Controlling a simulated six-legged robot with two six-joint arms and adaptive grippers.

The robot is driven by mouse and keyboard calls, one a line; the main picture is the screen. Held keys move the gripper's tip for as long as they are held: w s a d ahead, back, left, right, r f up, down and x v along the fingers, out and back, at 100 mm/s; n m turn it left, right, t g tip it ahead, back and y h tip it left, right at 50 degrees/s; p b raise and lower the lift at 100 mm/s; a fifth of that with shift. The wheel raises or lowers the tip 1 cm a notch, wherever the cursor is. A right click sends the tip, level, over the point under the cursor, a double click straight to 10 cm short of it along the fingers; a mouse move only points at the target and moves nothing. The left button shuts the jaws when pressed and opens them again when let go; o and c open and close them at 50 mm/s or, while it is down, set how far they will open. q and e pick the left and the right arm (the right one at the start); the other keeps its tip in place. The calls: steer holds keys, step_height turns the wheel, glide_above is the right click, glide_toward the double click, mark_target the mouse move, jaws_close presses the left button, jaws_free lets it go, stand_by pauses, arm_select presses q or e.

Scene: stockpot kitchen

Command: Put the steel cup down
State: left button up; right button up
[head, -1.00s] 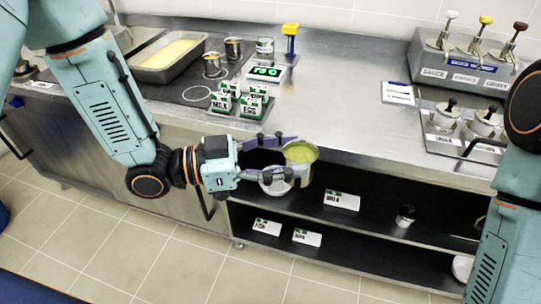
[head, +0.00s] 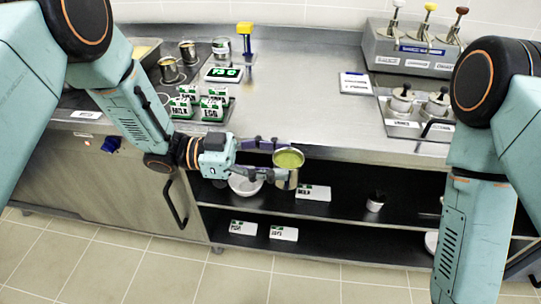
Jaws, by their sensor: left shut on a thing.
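The steel cup (head: 287,177), with green liquid inside, is in my left gripper (head: 272,158). The gripper comes from the left and its fingers are shut on the cup. The cup is upright, in front of the counter's front edge, with the lower shelf behind it in the picture. The steel counter (head: 300,110) has a bare stretch behind and to the right of the cup. My right arm comes down the right side; its gripper is out of view.
Several cartons (head: 212,112) stand on a dark tray at left, near a green-digit display (head: 224,73) and steel cups (head: 169,70). A sauce dispenser (head: 410,50) stands at back right. A white bowl (head: 243,187) and cartons (head: 313,192) are on the shelves below.

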arm_select(q)
steer(key=shift+s+a+m+g+y, duration=0.2)
steer(key=shift+a+m+g, duration=0.45)
steer(key=shift+g, duration=0.5)
steer(key=shift+s+a+m+g+y, duration=0.15)
steer(key=shift+a+m+g+y, duration=0.2)
steer(key=shift+m+g, duration=0.7)
steer(key=shift+s+a+m+g+y, duration=0.2)
steer(key=shift+a+m+g, duration=0.35)
steer(key=shift+g, duration=0.75)
steer(key=shift+f, duration=0.1)
